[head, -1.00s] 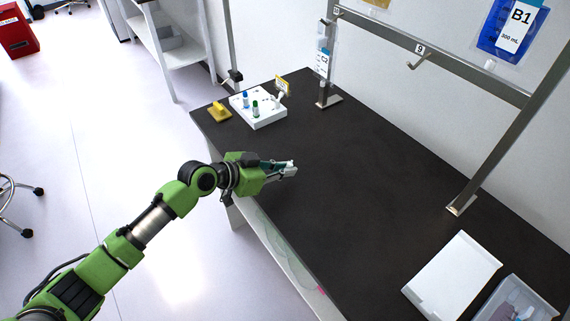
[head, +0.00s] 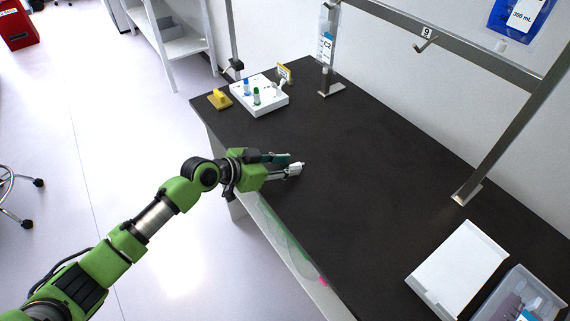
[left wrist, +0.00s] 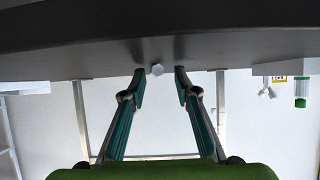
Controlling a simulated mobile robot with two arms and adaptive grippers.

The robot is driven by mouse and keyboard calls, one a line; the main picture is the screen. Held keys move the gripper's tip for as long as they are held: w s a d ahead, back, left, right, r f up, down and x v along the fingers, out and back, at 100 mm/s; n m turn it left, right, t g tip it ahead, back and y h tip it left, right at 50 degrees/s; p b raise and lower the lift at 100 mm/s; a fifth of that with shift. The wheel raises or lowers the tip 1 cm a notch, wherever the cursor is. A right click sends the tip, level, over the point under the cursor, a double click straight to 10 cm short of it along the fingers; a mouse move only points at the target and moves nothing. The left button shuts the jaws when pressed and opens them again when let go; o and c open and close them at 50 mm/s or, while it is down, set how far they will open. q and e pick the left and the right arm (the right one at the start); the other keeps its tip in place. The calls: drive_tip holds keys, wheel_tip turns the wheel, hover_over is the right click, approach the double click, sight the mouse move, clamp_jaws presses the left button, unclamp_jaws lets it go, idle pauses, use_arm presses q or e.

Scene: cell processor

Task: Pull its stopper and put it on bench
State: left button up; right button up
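My left gripper (head: 297,162) is low over the bench (head: 365,185), near its front edge. In the left wrist view, which shows the scene upside down, the gripper (left wrist: 159,71) is open, with teal fingers on either side. A bag labelled C2 (head: 326,45) hangs at the back left of the bench. My right gripper is out of view.
A white rack (head: 265,102) holds blue- and green-capped vials. A yellow block (head: 219,100) is beside it. A metal frame (head: 500,135) with hook 9 (head: 426,43) carries a blue bag (head: 515,18). A white panel (head: 458,268) and clear bin (head: 525,300) are front right. The bench middle is clear.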

use_arm(q)
drive_tip(key=v, duration=1.2)
drive_tip(key=shift+f, duration=0.1)
drive_tip(key=shift+a, duration=0.1)
